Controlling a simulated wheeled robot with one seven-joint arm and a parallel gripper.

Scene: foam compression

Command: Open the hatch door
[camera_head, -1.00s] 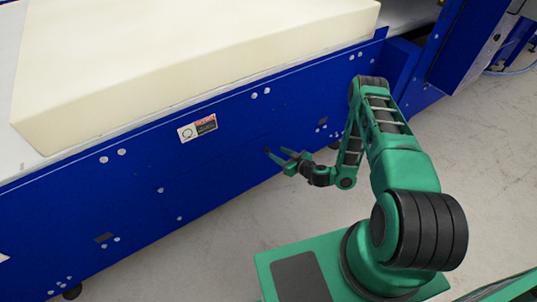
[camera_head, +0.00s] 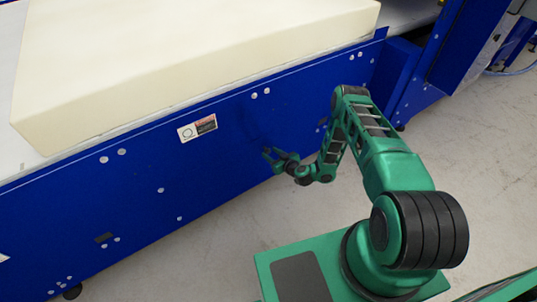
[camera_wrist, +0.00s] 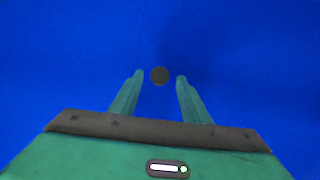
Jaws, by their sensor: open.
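My gripper (camera_head: 267,154) is open and empty in front of the blue side panel (camera_head: 150,195) of the machine. In the wrist view, my gripper (camera_wrist: 159,76) has its two green fingers apart, pointing at the blue panel. A small round dark spot (camera_wrist: 160,75), perhaps a bolt or knob, shows between the fingertips. I cannot tell how far it is from them. No hatch door outline or handle can be made out on the panel.
A large cream foam block (camera_head: 190,60) lies on top of the machine above the panel. A label (camera_head: 198,128) and several bolts are on the panel. A blue upright housing (camera_head: 468,50) stands at the right. The grey floor (camera_head: 490,160) is clear at the right.

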